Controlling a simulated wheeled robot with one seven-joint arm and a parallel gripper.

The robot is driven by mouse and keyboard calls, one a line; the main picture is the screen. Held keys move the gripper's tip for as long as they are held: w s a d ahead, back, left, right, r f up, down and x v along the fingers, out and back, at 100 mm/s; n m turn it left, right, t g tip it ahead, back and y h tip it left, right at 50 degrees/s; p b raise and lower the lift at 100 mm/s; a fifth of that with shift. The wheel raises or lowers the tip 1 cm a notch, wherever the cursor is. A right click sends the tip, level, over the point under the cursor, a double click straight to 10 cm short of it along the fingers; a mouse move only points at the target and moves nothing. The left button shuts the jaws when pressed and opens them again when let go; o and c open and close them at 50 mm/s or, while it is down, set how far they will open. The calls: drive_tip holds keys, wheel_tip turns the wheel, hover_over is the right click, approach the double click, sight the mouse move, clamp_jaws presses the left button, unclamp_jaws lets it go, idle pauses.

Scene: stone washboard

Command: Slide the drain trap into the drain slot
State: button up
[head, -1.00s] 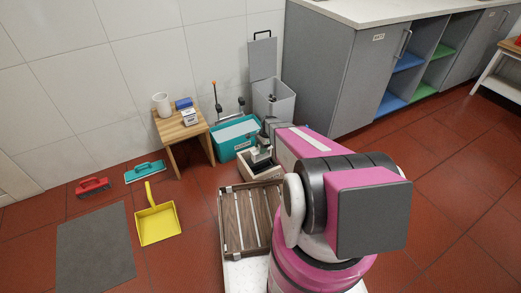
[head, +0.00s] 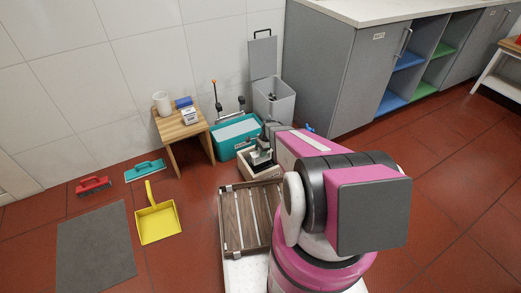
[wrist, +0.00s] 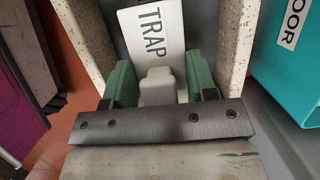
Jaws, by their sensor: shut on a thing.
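The drain trap (wrist: 152,30) is a white block marked "TRAP", seen in the wrist view. My gripper (wrist: 160,88) has green finger pads shut on its pale knob. The trap lies between two speckled stone walls (wrist: 237,55) of the drain slot, with a dark grey floor showing beside it. In the head view my gripper (head: 262,153) is low over the small stone-rimmed box (head: 260,173); the trap is not clear there.
A teal bin (head: 228,148) stands close behind the box and also shows in the wrist view (wrist: 295,70). A grey lidded bin (head: 273,103) is behind it. A slatted wooden crate (head: 246,220) is in front. A small wooden table (head: 180,128) stands to the left.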

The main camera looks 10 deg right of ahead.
sight(260, 160)
drive_tip(key=shift+f, duration=1.55)
drive_tip(key=shift+f, duration=3.9)
drive_tip(key=o, duration=1.1)
drive_tip(key=shift+c, duration=0.2)
wheel_tip(260, 160, up, 4)
drive_tip(key=shift+s+r, duration=0.1)
drive_tip(key=shift+r, duration=0.1)
drive_tip(key=s+a+r, duration=0.5)
drive_tip(key=a+r, duration=0.1)
drive_tip(key=a, duration=0.4)
drive_tip(key=shift+s+r, duration=0.3)
drive_tip(key=shift+s, duration=0.1)
